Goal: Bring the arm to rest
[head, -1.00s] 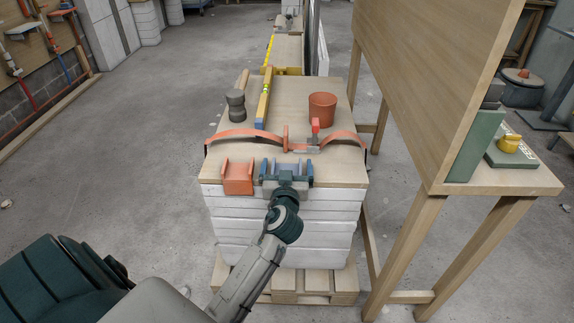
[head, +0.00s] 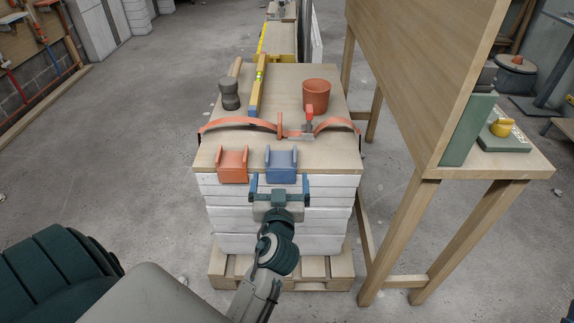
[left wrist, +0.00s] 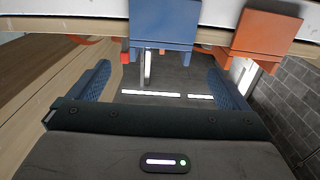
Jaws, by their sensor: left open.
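My left gripper (head: 279,184) is open and empty, just in front of the near edge of the stack's wooden top, below the blue bracket. In the left wrist view its two blue-padded fingers (left wrist: 158,90) are spread wide with nothing between them. The blue bracket (head: 281,165) sits at the near edge of the top, and it also shows ahead of the fingers in the left wrist view (left wrist: 163,25). The orange bracket (head: 232,165) stands beside it on the left and also shows in the left wrist view (left wrist: 262,38). My right gripper is not seen.
A wooden panel stand (head: 420,80) rises on the right. Floor on the left is clear.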

